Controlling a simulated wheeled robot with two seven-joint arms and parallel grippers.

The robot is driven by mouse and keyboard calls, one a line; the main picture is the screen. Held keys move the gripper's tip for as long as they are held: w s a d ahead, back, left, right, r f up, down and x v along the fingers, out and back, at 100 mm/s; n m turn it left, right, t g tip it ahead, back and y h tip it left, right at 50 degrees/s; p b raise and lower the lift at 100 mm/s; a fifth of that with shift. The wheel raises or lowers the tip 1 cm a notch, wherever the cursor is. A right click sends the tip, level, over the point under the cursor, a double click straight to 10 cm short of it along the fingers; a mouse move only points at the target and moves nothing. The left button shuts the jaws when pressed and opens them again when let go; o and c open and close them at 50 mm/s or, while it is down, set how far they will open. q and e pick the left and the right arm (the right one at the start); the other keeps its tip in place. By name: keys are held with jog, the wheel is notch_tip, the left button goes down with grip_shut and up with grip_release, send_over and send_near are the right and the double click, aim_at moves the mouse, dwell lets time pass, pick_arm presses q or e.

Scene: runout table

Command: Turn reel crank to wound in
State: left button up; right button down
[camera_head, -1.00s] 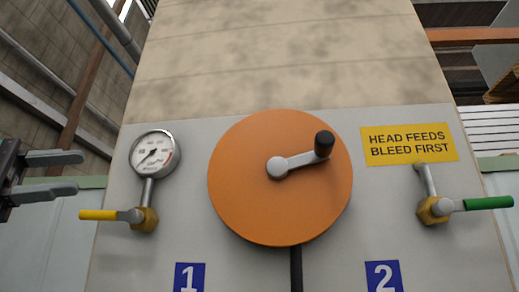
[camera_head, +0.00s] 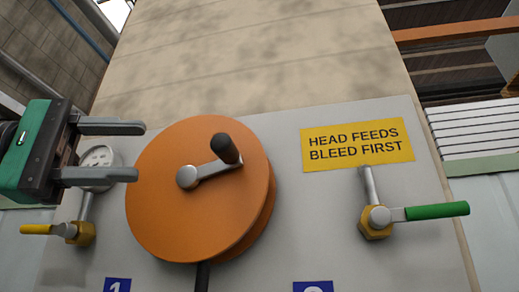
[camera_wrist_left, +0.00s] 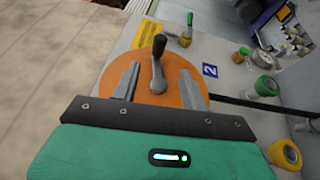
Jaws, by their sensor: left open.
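The orange reel (camera_head: 190,225) is mounted on the grey panel, with a silver crank arm (camera_head: 212,171) at its hub. The crank's black knob (camera_head: 225,149) points up and to the right of the hub. My left gripper (camera_head: 141,150) is open and empty, left of the knob, with its fingers pointing right and covering part of the gauge. In the left wrist view the reel (camera_wrist_left: 182,84) lies beyond the fingers, and the crank knob (camera_wrist_left: 159,45) shows between and beyond the open fingers (camera_wrist_left: 158,78), apart from them. My right gripper is not in view.
A yellow-handled valve (camera_head: 76,232) and a pressure gauge (camera_head: 98,158) sit left of the reel. A green-handled valve (camera_head: 435,211) and a yellow sign (camera_head: 357,140) are to its right. A black hose (camera_head: 203,278) leaves the reel's bottom. The wall above is clear.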

aim_at(221, 158)
pick_arm(q)
jog(key=d+p, duration=0.1)
jog(key=d, duration=0.2)
jog(key=d+r+p, duration=0.1)
jog(key=d+p, duration=0.1)
jog(key=d, duration=0.2)
jog(key=w+d+p, duration=0.1)
jog(key=d+p, duration=0.1)
jog(key=d, duration=0.2)
jog(key=shift+r, duration=0.15)
jog(key=shift+d, duration=0.35)
jog(key=shift+d+p, duration=0.1)
jog(key=shift+p, duration=0.25)
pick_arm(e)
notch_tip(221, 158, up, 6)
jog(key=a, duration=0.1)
